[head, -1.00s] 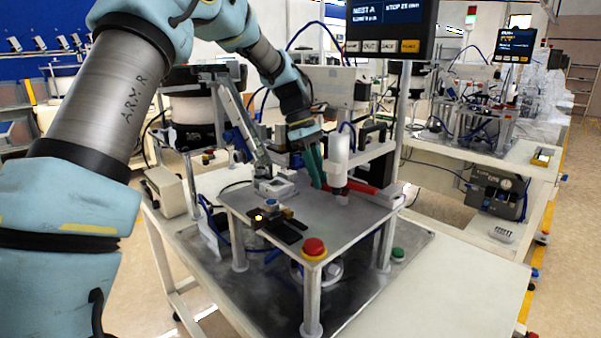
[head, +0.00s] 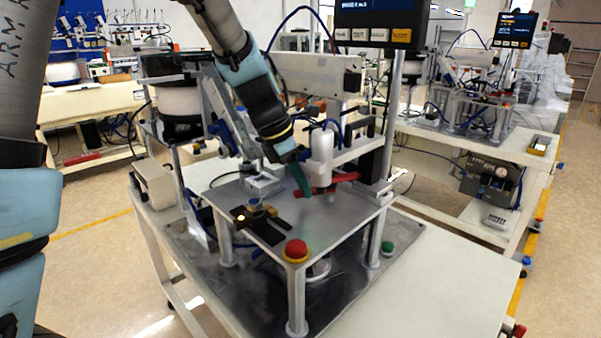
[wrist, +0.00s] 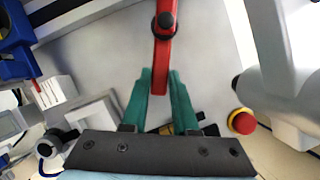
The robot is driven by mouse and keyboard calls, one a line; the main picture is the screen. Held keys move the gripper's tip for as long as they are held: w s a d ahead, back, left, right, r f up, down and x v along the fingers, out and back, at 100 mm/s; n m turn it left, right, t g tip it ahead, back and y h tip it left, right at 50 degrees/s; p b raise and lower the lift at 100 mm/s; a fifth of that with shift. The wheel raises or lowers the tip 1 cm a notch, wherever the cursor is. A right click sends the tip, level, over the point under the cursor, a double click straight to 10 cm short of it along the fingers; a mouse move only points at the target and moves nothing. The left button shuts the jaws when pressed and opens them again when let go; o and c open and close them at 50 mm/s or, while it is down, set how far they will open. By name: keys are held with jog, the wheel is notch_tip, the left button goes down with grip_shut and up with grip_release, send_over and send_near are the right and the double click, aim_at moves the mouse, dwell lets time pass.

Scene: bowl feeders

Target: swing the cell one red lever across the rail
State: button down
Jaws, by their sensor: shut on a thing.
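The red lever (head: 340,180) lies low over the metal top plate (head: 262,195) of the near cell, partly behind the white upright cylinder (head: 320,158). In the wrist view the lever (wrist: 164,55) runs from its dark round pivot cap (wrist: 164,25) down to its free end between my green fingers. My gripper (head: 307,192) reaches down beside the white cylinder. In the wrist view my gripper (wrist: 160,85) has one finger on each side of the lever's end, shut on it.
A red push button (head: 296,250) stands at the plate's front corner. A black slotted block (head: 258,225) with a brass-coloured part sits at the plate's left. A green button (head: 387,247) is on the lower base. A display (head: 380,22) hangs above. The plate's front middle is clear.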

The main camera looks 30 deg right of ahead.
jog(key=shift+s+a+r+n+t+p, duration=0.1)
jog(key=shift+s+n+t+p, duration=0.1)
jog(key=shift+s+n+p, duration=0.3)
jog(key=shift+s+n+t+p, duration=0.2)
jog(key=shift+n+p, duration=0.2)
jog(key=shift+n, duration=0.3)
jog(key=c, duration=0.7)
grip_release()
jog(key=b+v, duration=0.1)
jog(key=v, duration=0.9)
jog(key=shift+a+r, duration=0.25)
jog(key=shift+r, duration=0.05)
